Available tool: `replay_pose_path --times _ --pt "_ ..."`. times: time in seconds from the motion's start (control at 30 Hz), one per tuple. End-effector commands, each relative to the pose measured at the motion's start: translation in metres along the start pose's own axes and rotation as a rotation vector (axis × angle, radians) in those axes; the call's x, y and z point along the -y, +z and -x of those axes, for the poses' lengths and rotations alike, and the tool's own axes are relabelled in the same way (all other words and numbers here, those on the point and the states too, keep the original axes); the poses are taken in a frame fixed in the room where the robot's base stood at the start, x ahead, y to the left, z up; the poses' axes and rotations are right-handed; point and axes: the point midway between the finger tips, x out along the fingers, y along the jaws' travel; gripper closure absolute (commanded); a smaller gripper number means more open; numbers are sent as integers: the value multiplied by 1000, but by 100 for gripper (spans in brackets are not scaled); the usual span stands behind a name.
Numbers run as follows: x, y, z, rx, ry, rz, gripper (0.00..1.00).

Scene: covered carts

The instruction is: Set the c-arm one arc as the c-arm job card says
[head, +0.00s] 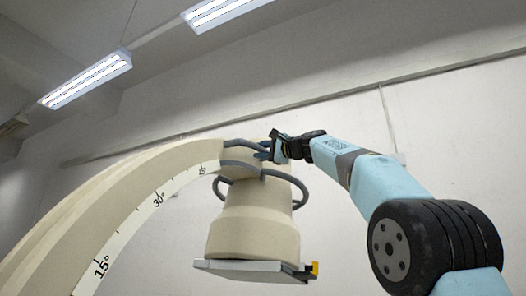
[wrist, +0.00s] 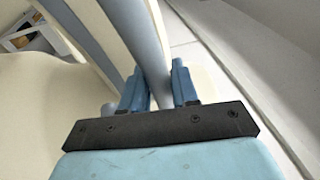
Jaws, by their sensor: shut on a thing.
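The cream C-arm arc (head: 150,188) curves up from lower left in the head view. Its white scale (head: 125,230) shows 15°, 30° and a smaller mark that looks like 45. At its upper end hangs a cream detector housing (head: 255,222) with grey handle bars (head: 300,193) and a flat plate (head: 250,270) below. My gripper (head: 270,148) is at the top of the housing, by the arc's end. In the wrist view my gripper (wrist: 160,88) is shut around a grey-blue bar (wrist: 140,40). The job card is not in view.
Ceiling lights (head: 88,78) hang above at left. A plain pale wall (head: 430,130) stands behind my arm. A yellow piece (head: 315,268) sits at the plate's right corner. In the wrist view a grey-framed object (wrist: 30,35) shows at upper left, unclear.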

Motion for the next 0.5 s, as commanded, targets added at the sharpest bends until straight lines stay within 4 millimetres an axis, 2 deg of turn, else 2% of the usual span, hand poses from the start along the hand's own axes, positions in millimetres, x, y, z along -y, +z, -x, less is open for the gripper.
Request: replay_pose_path --times 0.03,0.4,0.43,0.5 --pt "-3 -7 1 -10 7 -2 100" --pt "-5 -7 -1 -7 11 -5 100" --pt "-6 -7 -1 -7 12 -6 68" --pt "-5 -6 -1 -6 11 -6 61"
